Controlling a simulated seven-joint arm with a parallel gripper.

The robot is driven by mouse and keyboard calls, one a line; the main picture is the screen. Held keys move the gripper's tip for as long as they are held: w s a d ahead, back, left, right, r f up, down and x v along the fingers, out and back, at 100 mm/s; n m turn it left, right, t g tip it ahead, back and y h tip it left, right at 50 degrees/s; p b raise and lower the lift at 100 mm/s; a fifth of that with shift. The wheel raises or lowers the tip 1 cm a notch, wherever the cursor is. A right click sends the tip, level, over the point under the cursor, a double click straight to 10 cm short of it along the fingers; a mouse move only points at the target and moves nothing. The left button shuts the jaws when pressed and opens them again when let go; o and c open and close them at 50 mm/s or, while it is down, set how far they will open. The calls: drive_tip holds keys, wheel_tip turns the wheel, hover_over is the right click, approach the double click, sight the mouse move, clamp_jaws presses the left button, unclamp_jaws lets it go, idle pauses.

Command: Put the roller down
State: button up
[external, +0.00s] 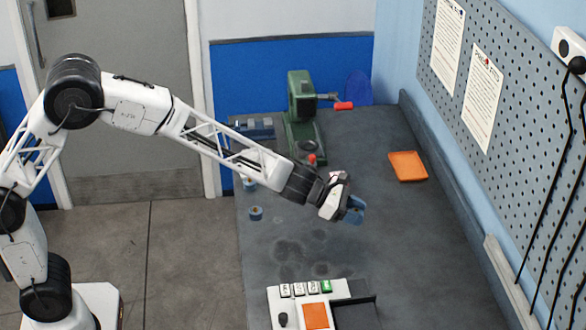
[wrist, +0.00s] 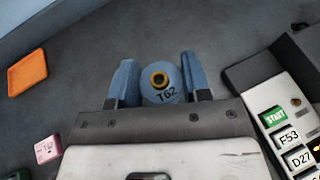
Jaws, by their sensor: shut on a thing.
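My gripper (external: 354,210) is over the middle of the dark bench in the external view. In the wrist view my gripper (wrist: 160,82) has its two blue fingers closed on the sides of a blue roller (wrist: 160,96). The roller is marked T62 and has an orange-brown ring around a dark hole in its end, which faces the camera. In the external view the held roller cannot be told apart from the blue fingers. I cannot tell whether its underside touches the bench.
A control box (external: 287,315) with labelled keys stands at the bench's front. An orange tray (external: 407,166) lies to the right. A green machine (external: 300,110) stands at the back. A pink block (wrist: 47,149) is near my gripper.

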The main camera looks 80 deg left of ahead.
drive_tip(key=s+d+r+n+t+y, duration=0.1)
drive_tip(key=d+r+n+y, duration=0.2)
drive_tip(key=d, duration=0.4)
drive_tip(key=shift+s+d+r+n+y, duration=0.2)
drive_tip(key=shift+s+r+n+y, duration=0.25)
drive_tip(key=shift+y, duration=0.35)
idle(0.6)
drive_tip(key=shift+f, duration=0.15)
idle(0.4)
drive_tip(key=s+a+f+m+h, duration=0.1)
drive_tip(key=s+a+f, duration=0.1)
drive_tip(key=s+f, duration=0.2)
drive_tip(key=s+a+f+m+h, duration=0.1)
drive_tip(key=s+a+f+h, duration=0.1)
drive_tip(key=s+f, duration=0.2)
drive_tip(key=s+a+f+m+g+h, duration=0.1)
drive_tip(key=s+a+f+m+h, duration=0.1)
drive_tip(key=s+f, duration=0.2)
drive_tip(key=shift+s+a, duration=0.15)
drive_tip(key=shift+s, duration=0.5)
drive_tip(key=shift+s+a+f, duration=0.1)
drive_tip(key=shift+s, duration=0.45)
